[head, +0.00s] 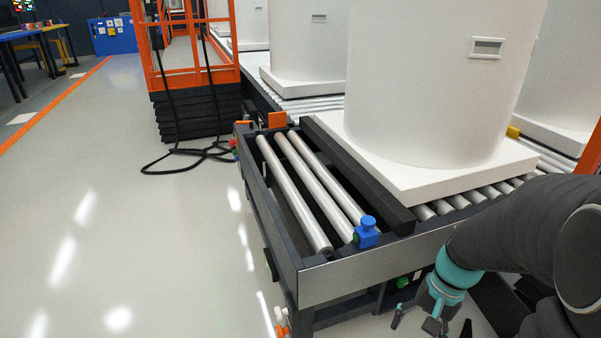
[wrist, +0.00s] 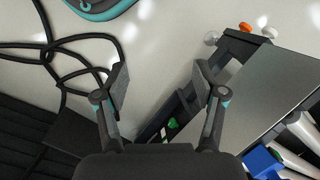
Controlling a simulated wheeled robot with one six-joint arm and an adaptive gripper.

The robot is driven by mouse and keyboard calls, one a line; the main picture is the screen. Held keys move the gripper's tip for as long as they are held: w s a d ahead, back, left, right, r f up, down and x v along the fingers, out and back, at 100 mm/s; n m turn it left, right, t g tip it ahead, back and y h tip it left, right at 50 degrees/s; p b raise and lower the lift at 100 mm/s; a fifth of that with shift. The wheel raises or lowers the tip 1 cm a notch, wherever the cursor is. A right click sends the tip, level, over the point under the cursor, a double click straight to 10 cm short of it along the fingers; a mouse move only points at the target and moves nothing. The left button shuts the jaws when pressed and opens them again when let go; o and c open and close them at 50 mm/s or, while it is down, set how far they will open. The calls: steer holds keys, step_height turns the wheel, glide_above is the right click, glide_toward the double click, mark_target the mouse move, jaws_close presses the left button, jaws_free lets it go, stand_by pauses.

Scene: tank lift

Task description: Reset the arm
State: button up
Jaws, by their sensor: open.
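My arm comes in from the right edge of the head view, and my gripper (head: 434,318) hangs low at the bottom right, beside the front end of the roller conveyor (head: 390,262). In the wrist view my gripper (wrist: 158,85) has its two fingers spread apart with nothing between them. The floor and part of the conveyor's dark frame show past the fingertips. One finger is partly cut off or hidden at the bottom of the head view.
A large white tank (head: 430,80) stands on a white base on the rollers. An orange-framed lift (head: 195,50) with black cables (head: 190,153) stands behind. The floor (head: 120,230) at left is clear.

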steer(key=s+a+r+n+t+h+p, duration=0.1)
steer(key=s+a+r+n+t, duration=0.1)
steer(key=r, duration=0.7)
steer(key=s+a+r+n+t+h+p, duration=0.1)
steer(key=s+a+r+n+t+p, duration=0.1)
steer(key=r, duration=0.8)
steer(key=s+a+n+t, duration=0.1)
steer(key=a+n+t, duration=0.1)
steer(key=a, duration=0.1)
steer(key=shift+a+r+t+h, duration=0.15)
steer(key=shift+r+t+h, duration=0.1)
steer(key=shift+t+h, duration=0.05)
